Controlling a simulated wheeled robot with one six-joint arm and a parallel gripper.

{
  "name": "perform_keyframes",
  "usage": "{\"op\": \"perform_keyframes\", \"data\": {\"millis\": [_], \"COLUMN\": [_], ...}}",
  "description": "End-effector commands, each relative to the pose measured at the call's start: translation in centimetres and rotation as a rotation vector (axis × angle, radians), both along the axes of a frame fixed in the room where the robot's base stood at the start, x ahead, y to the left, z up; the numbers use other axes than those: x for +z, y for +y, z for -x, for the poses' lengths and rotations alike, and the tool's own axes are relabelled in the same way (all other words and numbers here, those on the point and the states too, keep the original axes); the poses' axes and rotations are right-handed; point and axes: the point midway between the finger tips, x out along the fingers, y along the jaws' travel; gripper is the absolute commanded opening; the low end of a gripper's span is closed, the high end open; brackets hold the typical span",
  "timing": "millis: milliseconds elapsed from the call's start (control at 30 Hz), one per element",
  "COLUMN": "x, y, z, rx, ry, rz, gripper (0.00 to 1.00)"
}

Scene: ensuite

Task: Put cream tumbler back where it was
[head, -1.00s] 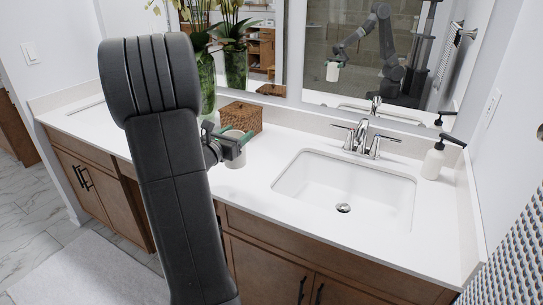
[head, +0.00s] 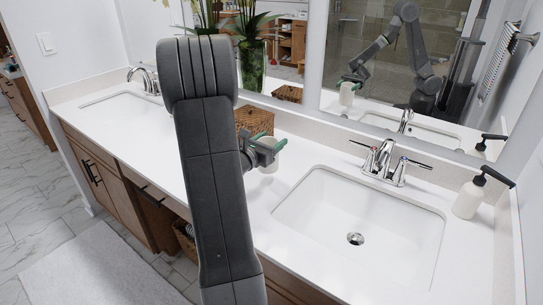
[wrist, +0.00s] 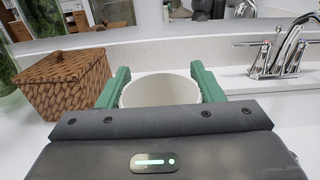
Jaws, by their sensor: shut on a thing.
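The cream tumbler (wrist: 160,90) is between the green fingers of my gripper (wrist: 160,88) in the wrist view, with its open rim facing up. My gripper is shut on it. In the head view my gripper (head: 266,147) and the tumbler (head: 269,166) show just right of my arm, over the white counter. The mirror also reflects the gripper with the tumbler. Whether the tumbler's base touches the counter cannot be told.
A brown woven box (wrist: 62,80) stands left of the tumbler, also seen in the head view (head: 255,119). A sink (head: 358,225) with a chrome faucet (head: 384,160) lies to the right. A soap dispenser (head: 468,196) stands at the far right. Bare counter (head: 145,128) lies left of my arm.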

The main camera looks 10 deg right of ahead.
Motion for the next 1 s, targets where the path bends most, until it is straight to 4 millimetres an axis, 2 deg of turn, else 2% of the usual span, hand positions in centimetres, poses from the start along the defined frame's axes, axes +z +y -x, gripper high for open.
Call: {"op": "perform_keyframes", "data": {"millis": [167, 500, 1000], "x": [-1.1, -4.6, -5.2], "y": [0.0, 0.0, 0.0], "z": [0.0, 0.0, 0.0], "rx": [-0.001, -0.001, -0.001], "ry": [0.000, 0.000, -0.003], "rz": [0.001, 0.001, 0.000], "gripper": [0.00, 0.00, 0.00]}}
